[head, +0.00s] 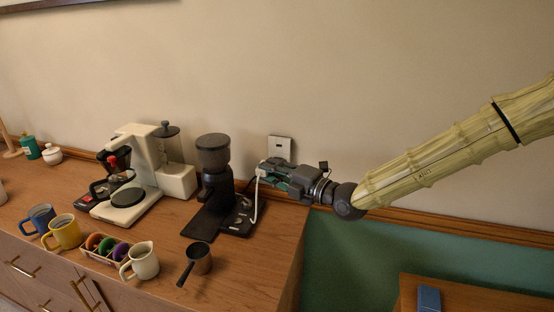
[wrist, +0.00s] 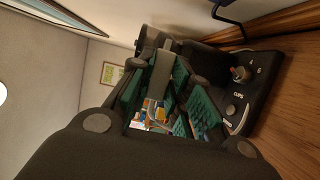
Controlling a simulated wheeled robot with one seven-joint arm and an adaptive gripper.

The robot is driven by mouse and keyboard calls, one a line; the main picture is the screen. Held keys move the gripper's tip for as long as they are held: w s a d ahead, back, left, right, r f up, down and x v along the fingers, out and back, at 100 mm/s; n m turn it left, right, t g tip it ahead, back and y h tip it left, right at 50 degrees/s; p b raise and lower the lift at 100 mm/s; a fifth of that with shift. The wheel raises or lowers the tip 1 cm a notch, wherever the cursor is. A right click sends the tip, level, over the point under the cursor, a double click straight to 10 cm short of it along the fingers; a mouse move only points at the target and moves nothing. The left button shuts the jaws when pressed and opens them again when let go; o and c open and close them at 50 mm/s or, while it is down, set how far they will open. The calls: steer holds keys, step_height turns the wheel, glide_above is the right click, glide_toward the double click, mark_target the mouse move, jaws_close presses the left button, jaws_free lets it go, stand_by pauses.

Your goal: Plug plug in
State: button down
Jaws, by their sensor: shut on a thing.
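My gripper (head: 268,172) is in front of the wall at the right end of the cabinet. It is shut on the plug (head: 262,168), a small pale piece mostly hidden by the fingers. In the wrist view the plug (wrist: 162,72) shows as a grey block between the teal finger pads. A white cord (head: 255,203) hangs from the plug toward the grinder's base. The wall socket (head: 280,147) is a pale square plate just above and behind my gripper. In the head view the plug appears lower and left of the socket; I cannot tell the gap in depth.
A black coffee grinder (head: 214,165) stands just left of my gripper; its control base (wrist: 245,95) fills the wrist view's right. A cream coffee machine (head: 135,185) is farther left. Mugs, a white pitcher (head: 143,261) and a dark pot (head: 199,259) stand along the wooden top's front.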

steer(key=shift+w+d+r+t, duration=0.3)
steer(key=shift+w+r, duration=0.05)
steer(key=shift+w, duration=0.15)
steer(key=shift+w+d+m, duration=0.1)
steer(key=shift+d+m, duration=0.05)
steer(key=shift+m, duration=0.15)
steer(key=shift+w+d+p, duration=0.15)
steer(key=shift+w+d, duration=0.15)
steer(key=shift+w, duration=0.6)
steer(key=shift+w+d+p, duration=0.2)
steer(key=shift+w+d, duration=0.05)
steer(key=shift+w, duration=0.65)
steer(key=shift+w+d+p, duration=0.15)
steer(key=shift+w+d, duration=0.15)
steer(key=shift+w, duration=0.6)
steer(key=shift+p, duration=0.4)
steer(key=shift+w+d+p, duration=0.2)
steer(key=shift+w+p, duration=0.05)
steer(key=shift+w, duration=0.4)
steer(key=shift+w+d+p, duration=0.2)
steer(key=shift+w, duration=0.4)
stand_by(2.8)
